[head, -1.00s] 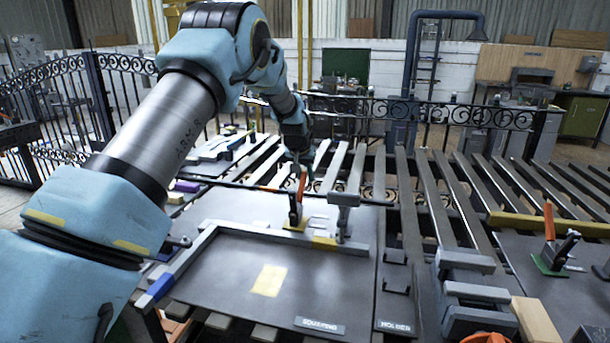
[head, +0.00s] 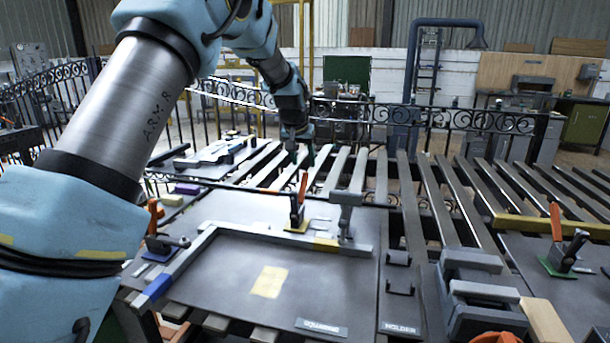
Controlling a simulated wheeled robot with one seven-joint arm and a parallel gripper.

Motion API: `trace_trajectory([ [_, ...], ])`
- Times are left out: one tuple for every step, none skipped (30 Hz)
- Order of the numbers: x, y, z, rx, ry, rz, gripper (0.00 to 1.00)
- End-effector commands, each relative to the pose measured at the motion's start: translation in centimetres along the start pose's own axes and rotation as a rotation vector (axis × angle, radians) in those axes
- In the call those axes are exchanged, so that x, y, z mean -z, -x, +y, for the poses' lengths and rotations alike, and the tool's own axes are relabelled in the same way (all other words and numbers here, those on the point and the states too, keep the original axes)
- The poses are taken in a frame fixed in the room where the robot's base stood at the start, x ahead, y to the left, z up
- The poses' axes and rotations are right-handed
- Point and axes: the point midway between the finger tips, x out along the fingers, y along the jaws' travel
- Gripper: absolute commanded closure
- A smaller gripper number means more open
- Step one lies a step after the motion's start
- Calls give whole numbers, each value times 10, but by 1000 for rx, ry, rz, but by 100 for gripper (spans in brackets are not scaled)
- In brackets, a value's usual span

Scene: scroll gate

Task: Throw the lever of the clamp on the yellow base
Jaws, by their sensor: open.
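The clamp (head: 297,213) on the yellow base (head: 297,227) stands near the far edge of the dark plate, just left of a grey post. Its orange-red lever (head: 303,187) points up, leaning slightly right. My gripper (head: 302,156) is open and points down above and beyond the lever, with a small gap seen between fingers and lever tip. The fingers are small and dark here, so their exact distance from the lever in depth is hard to tell.
Another clamp on a green base (head: 556,267) stands at the right, and one on a blue base (head: 158,256) at the left. A grey post (head: 345,213) rises beside the yellow-base clamp. A grey square frame (head: 205,243) lies on the plate (head: 225,285). Slats extend behind.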

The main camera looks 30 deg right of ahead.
Motion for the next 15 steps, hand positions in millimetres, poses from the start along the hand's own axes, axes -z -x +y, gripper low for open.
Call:
trace_trajectory([
  [0,6,0,0,0,3,48],
  [0,10,0,0,0,2,48],
  [0,15,0,0,-1,2,48],
  [0,18,0,0,-1,2,48],
  [0,20,0,0,-1,2,48],
  [0,23,0,0,-1,1,48],
  [0,24,0,0,-1,1,48],
  [0,25,0,0,-1,1,48],
  [0,26,0,0,-1,1,48],
  [0,27,0,0,-1,0,48],
  [0,27,0,0,-1,0,48],
  [0,27,0,0,0,0,48],
  [0,27,0,0,-1,0,48],
  [0,27,0,0,0,0,48],
  [0,27,0,0,0,0,48],
])
